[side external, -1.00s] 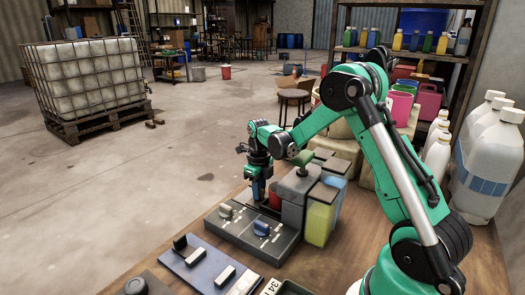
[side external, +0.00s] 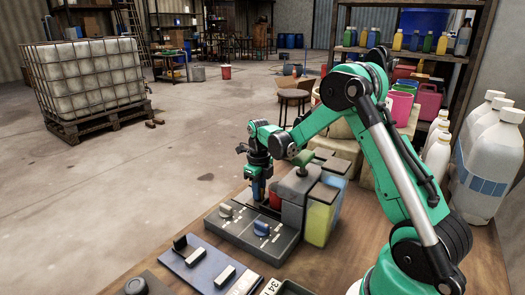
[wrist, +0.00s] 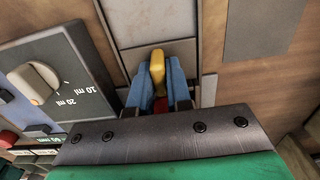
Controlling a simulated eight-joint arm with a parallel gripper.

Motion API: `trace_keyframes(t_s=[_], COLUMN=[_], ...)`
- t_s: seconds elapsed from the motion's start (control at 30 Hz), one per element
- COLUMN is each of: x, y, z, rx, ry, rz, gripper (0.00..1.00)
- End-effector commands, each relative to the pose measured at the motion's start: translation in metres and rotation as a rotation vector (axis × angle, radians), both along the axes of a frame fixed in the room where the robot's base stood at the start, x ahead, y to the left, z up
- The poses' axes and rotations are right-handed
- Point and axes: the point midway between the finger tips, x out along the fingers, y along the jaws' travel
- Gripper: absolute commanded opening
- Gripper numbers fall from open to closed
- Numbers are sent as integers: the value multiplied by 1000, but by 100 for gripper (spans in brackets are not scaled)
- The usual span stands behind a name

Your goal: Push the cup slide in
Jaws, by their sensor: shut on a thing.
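My gripper (wrist: 158,78) has blue fingers closed on a yellow handle (wrist: 157,62) in the wrist view. The handle stands at the near end of a grey slide plate (wrist: 150,28), which runs away in a straight track. A small red part shows low between the fingers. In the side view my gripper (side external: 258,188) points down behind the grey dosing station (side external: 253,230), beside its upright block. The handle and slide are hidden there by the gripper and station, so how far in the slide sits cannot be told.
A dial marked 10 ml and 20 ml (wrist: 38,82) lies left of the track in the wrist view. In the side view, yellow-green (side external: 319,222) and blue (side external: 333,185) vats stand right of my gripper. A blue panel with switches (side external: 205,266) lies in front.

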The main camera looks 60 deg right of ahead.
Motion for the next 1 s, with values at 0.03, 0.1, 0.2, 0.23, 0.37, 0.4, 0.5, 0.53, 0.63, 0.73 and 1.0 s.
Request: trace_keyframes(t_s=[0.03, 0.1, 0.2, 0.23, 0.37, 0.4, 0.5, 0.53, 0.63, 0.73, 1.0], x=[0, 0, 0, 0, -3, -8, -25, -30, -41, -44, -45], y=[0, 0, 0, 0, 0, 0, -1, -1, -1, 0, 0], z=[0, 1, 1, 1, 1, 1, 1, 1, 1, 1, 0], rx=[1, 1, 1, 1, 1, 1, 1, 0, 0, 0, 0], ry=[0, 0, 1, 1, 1, 1, 1, 1, 1, 2, 7], rz=[0, 0, 0, 0, 0, -1, -2, -2, -1, 0, -1], gripper=[0, 0, 0, 0, 0, 0, 0, 0, 0, 0, 31])
